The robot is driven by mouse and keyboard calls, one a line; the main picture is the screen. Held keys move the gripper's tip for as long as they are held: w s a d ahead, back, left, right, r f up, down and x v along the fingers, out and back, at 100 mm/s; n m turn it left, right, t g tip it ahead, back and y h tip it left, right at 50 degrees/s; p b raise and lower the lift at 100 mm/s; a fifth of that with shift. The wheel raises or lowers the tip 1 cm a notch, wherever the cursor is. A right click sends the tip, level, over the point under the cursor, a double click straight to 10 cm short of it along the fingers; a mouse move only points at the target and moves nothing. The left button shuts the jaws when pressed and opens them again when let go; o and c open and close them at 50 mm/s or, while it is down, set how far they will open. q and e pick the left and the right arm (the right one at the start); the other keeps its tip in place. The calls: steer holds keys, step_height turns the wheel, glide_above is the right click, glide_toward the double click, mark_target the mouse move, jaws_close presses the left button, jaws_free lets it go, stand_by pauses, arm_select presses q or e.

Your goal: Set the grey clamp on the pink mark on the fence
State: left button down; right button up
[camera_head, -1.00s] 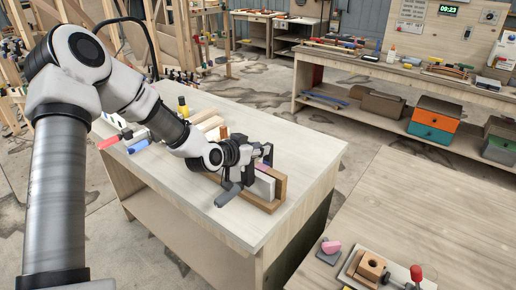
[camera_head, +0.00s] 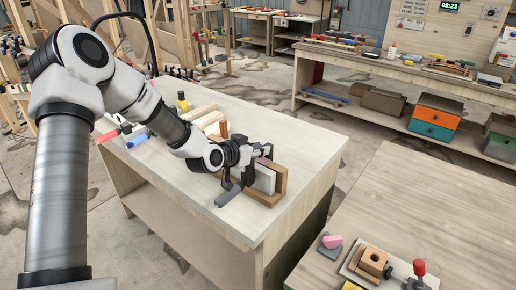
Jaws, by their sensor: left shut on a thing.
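The grey clamp (camera_head: 229,195) is a dark grey tool with a rounded handle that points down toward the front of the workbench. My left gripper (camera_head: 260,156) reaches in from the left and is shut on it at the fence. The fence (camera_head: 281,184) is a low wooden piece with a pale white block (camera_head: 266,179) against its front. A small bit of the pink mark (camera_head: 264,161) shows at the top edge beside my gripper. The gripper hides much of the clamp and the fence's left part, so I cannot tell whether the clamp touches the fence. My right gripper is out of view.
A jig with a red knob (camera_head: 419,268) and a pink piece (camera_head: 332,241) stand on the near right table.

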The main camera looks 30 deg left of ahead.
arm_select(q)
steer(key=shift+f, duration=0.1)
stand_by(0.3)
steer(key=shift+f+b, duration=0.45)
steer(key=shift+f, duration=0.05)
steer(key=c, duration=0.8)
jaws_free()
steer(key=v, duration=0.7)
steer(key=shift+s+r, duration=0.1)
steer(key=shift+s, duration=0.2)
steer(key=shift+w+d, duration=0.1)
